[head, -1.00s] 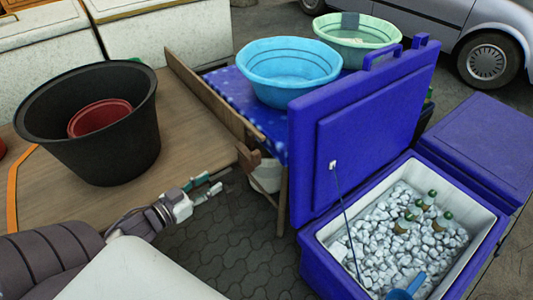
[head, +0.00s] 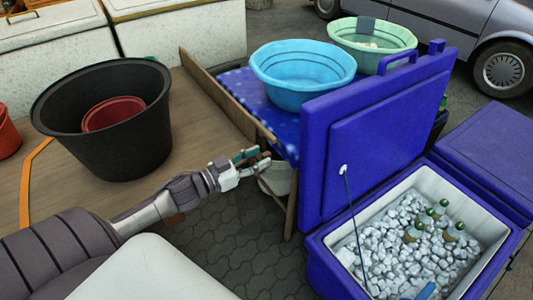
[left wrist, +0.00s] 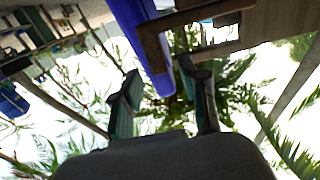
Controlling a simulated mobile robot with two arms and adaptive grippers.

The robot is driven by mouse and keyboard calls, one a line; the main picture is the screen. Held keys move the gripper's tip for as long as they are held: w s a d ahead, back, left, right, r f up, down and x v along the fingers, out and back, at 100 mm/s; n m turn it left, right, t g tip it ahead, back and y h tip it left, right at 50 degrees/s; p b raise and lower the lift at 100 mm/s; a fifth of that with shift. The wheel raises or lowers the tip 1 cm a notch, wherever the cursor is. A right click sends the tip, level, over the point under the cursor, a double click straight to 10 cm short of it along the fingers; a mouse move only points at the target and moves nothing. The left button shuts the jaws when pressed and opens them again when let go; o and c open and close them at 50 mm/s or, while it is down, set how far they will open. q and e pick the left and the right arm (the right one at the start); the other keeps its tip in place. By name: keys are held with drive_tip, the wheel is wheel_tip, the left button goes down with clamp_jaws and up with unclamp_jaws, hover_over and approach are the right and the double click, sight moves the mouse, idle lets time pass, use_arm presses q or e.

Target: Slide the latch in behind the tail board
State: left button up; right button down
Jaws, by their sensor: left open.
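The tail board (head: 218,97) is a long wooden board standing upright along the right edge of the wooden bed (head: 190,125). My left gripper (head: 256,160) is at the near end of this board, with its fingers open and empty. The brown latch is mostly hidden by the fingers in the head view. In the left wrist view a dark brown bar, which looks like the latch (left wrist: 154,48), lies just beyond the two spread fingers (left wrist: 165,90). I cannot tell whether a finger touches it. My right gripper is not in view.
A black tub (head: 105,130) holding a red pot (head: 112,112) stands on the bed. Right of the board, a blue-covered table (head: 240,88) bears a light blue basin (head: 300,80) and a green basin (head: 372,40). An open blue cooler (head: 375,125) with ice and bottles stands close to my gripper's right.

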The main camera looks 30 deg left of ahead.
sight(264, 155)
use_arm(q)
drive_tip(key=shift+x, duration=1.6)
clamp_jaws()
